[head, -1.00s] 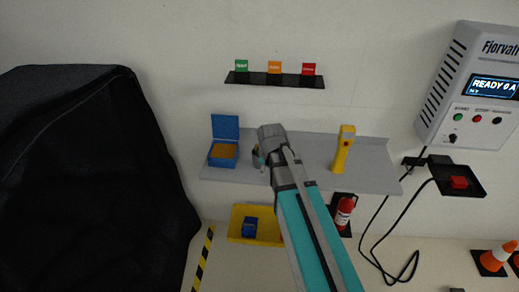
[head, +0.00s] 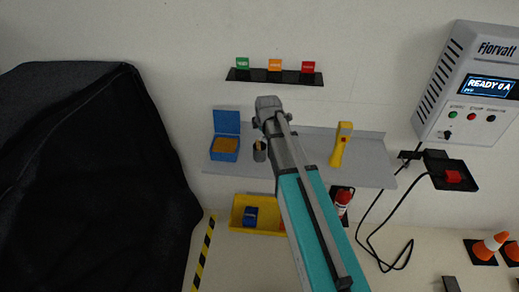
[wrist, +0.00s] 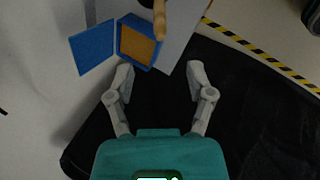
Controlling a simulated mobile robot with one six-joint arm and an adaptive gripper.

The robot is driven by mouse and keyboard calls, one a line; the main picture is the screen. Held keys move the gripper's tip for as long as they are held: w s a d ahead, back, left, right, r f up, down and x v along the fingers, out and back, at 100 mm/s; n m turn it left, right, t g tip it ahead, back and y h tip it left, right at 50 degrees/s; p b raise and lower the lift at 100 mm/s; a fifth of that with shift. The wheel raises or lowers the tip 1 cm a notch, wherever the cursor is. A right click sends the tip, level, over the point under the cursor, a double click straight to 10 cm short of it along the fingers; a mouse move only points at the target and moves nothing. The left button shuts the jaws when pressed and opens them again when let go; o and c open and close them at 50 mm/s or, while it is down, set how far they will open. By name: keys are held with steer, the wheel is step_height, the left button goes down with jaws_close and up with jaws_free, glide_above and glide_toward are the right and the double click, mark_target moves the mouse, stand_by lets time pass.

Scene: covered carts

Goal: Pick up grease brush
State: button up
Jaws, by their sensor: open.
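The grease brush (head: 259,145) shows as a short tan handle standing in a dark grey cup (head: 260,155) on the grey wall shelf (head: 300,165). In the wrist view the tan handle (wrist: 160,20) is at the top edge, beyond my fingertips and roughly centred between them. Its bristle end is hidden. My gripper (wrist: 160,74) is open and empty, with both fingers apart. In the head view my arm's end stands in front of the shelf, just right of and above the cup, and the fingertips are hard to make out there.
An open blue box (head: 224,148) with orange-brown contents sits left of the cup. A yellow handheld tool (head: 341,145) stands to the right. A yellow bin (head: 238,216) is below the shelf. A black covered cart (head: 90,180) fills the left.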

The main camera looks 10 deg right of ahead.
steer(key=shift+f, duration=0.15)
steer(key=b, duration=0.8)
glide_above(258, 147)
steer(key=s, duration=0.2)
step_height(258, 147, down, 8)
steer(key=shift+r, duration=0.2)
steer(key=shift+f, duration=0.1)
steer(key=shift+b+x, duration=2.3)
steer(key=shift+x, duration=0.25)
jaws_close()
